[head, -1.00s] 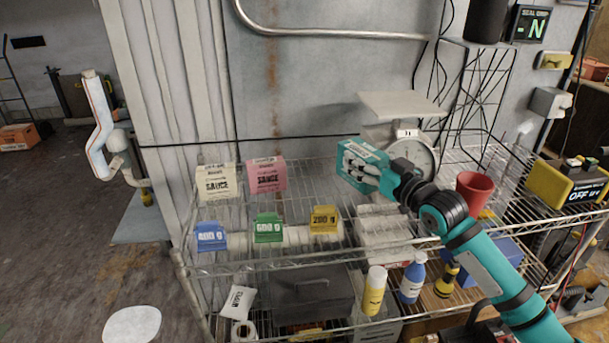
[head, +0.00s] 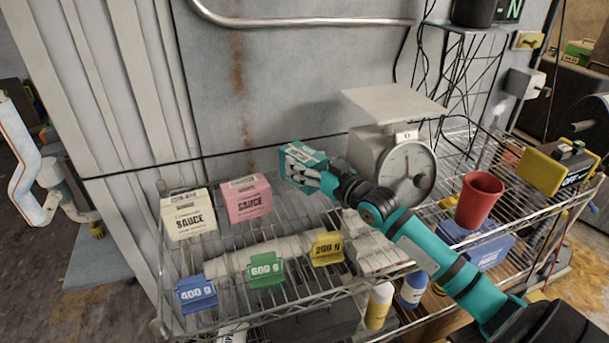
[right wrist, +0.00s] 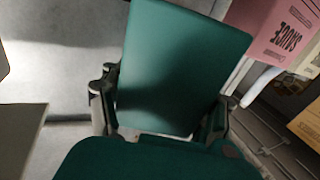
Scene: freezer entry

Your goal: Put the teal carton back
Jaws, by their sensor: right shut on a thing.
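My right gripper (head: 318,178) is shut on the teal carton (head: 300,158), which is at the back of the wire shelf's top tier in the head view. The carton is just right of the pink sauce carton (head: 246,198). In the right wrist view the teal carton (right wrist: 180,65) fills the middle between the fingers, with the pink carton (right wrist: 275,30) close by at upper right. I cannot tell whether the teal carton touches the shelf. My left gripper does not show.
Blue (head: 197,293), green (head: 267,270) and yellow (head: 327,249) weight tags sit along the front of the shelf. A dial scale (head: 405,165) stands right of the teal carton. A red cup (head: 479,200) and a blue box (head: 480,245) are farther right.

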